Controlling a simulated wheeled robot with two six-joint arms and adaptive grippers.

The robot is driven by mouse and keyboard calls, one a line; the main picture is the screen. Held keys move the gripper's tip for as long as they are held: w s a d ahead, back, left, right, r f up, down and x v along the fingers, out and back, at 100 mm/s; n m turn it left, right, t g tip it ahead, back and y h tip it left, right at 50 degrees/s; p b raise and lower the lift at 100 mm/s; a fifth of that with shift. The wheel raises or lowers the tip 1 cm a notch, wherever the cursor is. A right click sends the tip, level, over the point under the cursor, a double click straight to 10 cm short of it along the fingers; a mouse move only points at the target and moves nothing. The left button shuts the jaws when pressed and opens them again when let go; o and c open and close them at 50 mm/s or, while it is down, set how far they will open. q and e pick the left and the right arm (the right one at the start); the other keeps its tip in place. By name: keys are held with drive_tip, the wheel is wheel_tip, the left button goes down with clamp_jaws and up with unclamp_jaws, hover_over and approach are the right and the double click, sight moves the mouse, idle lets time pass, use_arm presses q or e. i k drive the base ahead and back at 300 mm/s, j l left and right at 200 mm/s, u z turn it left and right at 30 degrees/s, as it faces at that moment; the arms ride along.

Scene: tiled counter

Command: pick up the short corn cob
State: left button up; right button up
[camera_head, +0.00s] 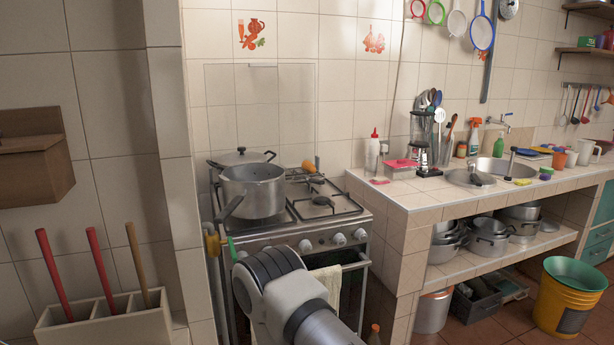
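I cannot clearly make out a short corn cob. A small orange-yellow piece (308,166) shows at the back of the stove, with a darker bit beside it; it is too small to identify. A yellow piece (213,244) with a green part shows at the stove's front left corner, and I cannot tell what it is. One of my arm links, grey and white, rises from the bottom middle in front of the stove and hides part of its front. Neither of my grippers can be made out.
A large pot (252,192) and a lidded pot (241,157) stand on the stove (322,232). The tiled counter (400,194) at right holds bottles, utensils and a sink (492,168). A yellow bucket (563,305) stands on the floor. A wooden-handled tool rack (104,327) is at lower left.

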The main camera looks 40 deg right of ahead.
sight(307, 166)
drive_tip(key=l+u, duration=0.35)
drive_tip(key=l, duration=1.65)
